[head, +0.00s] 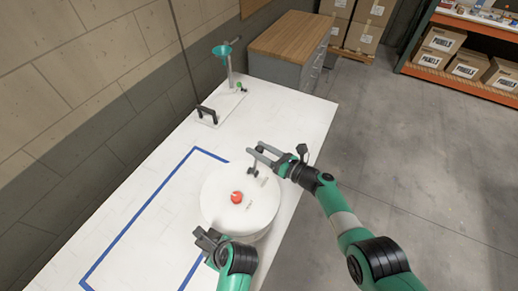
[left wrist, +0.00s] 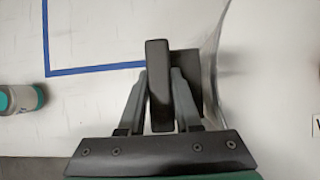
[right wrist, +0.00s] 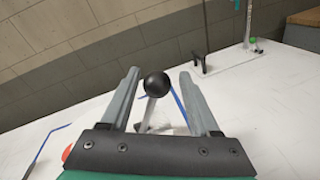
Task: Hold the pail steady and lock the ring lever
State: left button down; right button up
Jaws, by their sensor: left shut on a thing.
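The white pail (head: 225,220) stands on the table with a red cap (head: 237,197) on its lid. My left gripper (head: 206,238) is at the pail's near left side. In the left wrist view its fingers are shut on a dark block-like grip (left wrist: 158,85) beside the pail wall (left wrist: 216,60). My right gripper (head: 255,148) is open above the far right part of the lid. In the right wrist view, the black ball knob (right wrist: 156,84) of the ring lever (right wrist: 147,115) shows between the spread fingers, which do not touch it. The ring itself is not clearly visible.
Blue tape (head: 130,222) marks the white table (head: 175,150) left of the pail. A black handle (head: 207,115) and a stand with a green funnel (head: 223,49) are at the far end. A wood-topped cabinet (head: 290,38) stands beyond. The table between pail and stand is clear.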

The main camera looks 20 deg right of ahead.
jog(key=shift+s, duration=0.1)
dwell(0.3)
jog(key=v, duration=0.7)
jog(key=shift+s, duration=0.15)
jog(key=shift+d, duration=0.1)
pick_arm(q)
jog(key=c, duration=0.5)
grip_release()
jog(key=v, duration=0.7)
jog(key=shift+r, duration=0.3)
